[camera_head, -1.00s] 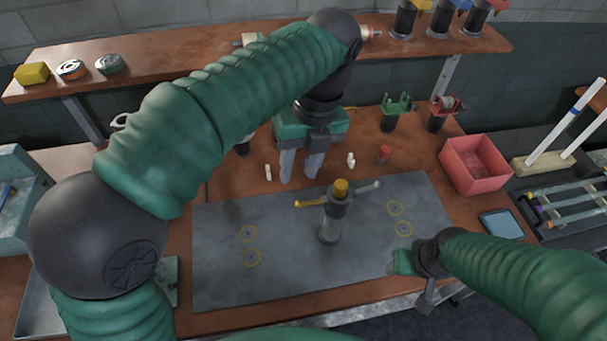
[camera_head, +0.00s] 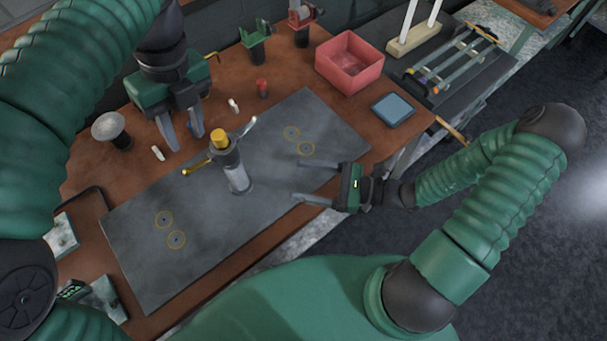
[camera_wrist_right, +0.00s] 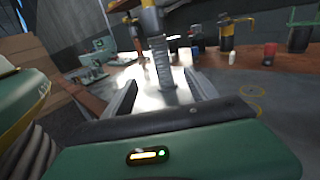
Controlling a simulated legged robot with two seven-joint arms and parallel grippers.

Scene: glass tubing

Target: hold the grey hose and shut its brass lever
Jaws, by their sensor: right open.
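The grey hose (camera_head: 238,178) stands upright on the dark grey mat, with a yellow cap (camera_head: 219,140) on top. Its brass lever (camera_head: 197,167) sticks out to the left near the top, and a silver handle (camera_head: 245,128) sticks out to the upper right. My left gripper (camera_head: 182,134) is open, fingers down, behind and left of the hose, apart from it. My right gripper (camera_head: 312,184) is open and empty, low over the mat's right side, pointing left at the hose. In the right wrist view the hose (camera_wrist_right: 162,65) shows beyond and between the open fingers (camera_wrist_right: 162,95).
The grey mat (camera_head: 140,240) carries yellow ring marks. Behind it are a red bottle (camera_head: 262,88), small white pieces (camera_head: 158,153), a red bin (camera_head: 350,62) and a blue tray (camera_head: 393,109). A round-topped black stand (camera_head: 109,127) is at the left.

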